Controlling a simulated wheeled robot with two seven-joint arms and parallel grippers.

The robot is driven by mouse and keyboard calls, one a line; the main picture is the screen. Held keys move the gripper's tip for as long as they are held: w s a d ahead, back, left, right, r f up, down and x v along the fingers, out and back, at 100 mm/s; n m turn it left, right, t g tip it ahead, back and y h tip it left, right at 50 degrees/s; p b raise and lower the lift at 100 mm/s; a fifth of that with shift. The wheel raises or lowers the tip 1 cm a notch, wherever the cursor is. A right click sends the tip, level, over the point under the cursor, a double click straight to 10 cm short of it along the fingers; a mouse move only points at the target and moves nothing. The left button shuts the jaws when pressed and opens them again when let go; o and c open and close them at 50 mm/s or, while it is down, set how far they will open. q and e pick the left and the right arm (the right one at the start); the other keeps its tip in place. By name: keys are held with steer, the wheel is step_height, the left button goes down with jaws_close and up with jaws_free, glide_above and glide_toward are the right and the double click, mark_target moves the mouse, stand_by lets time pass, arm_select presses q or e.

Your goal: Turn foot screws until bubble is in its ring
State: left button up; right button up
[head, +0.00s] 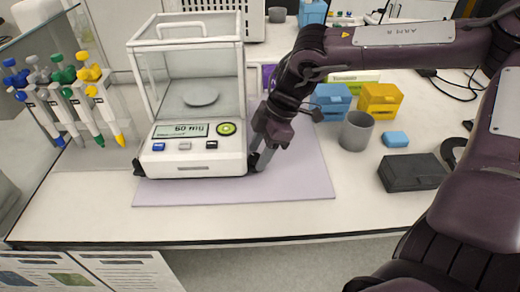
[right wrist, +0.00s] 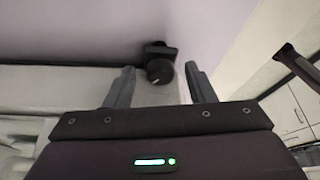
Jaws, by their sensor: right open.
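A white balance (head: 197,150) with a clear draft shield and a round pan stands on a pale purple mat (head: 296,178). A round green bubble level (head: 227,129) is on its front panel; the bubble's exact place in its ring is too small to tell. A dark foot screw (head: 139,168) shows at the front left corner. My right gripper (head: 260,162) is at the front right corner, pointing down. In the right wrist view, a black foot screw (right wrist: 160,71) with a light mark lies between the open fingertips, with gaps to both. My left gripper is not in view.
Several pipettes (head: 98,100) hang on a rack at the left. A grey cup (head: 356,131), blue box (head: 332,100), yellow box (head: 380,100) and black case (head: 412,172) stand right of the mat. The mat's front right is clear.

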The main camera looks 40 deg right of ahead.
steer(key=v, duration=0.7)
steer(key=shift+r, duration=0.35)
steer(key=shift+d, duration=0.15)
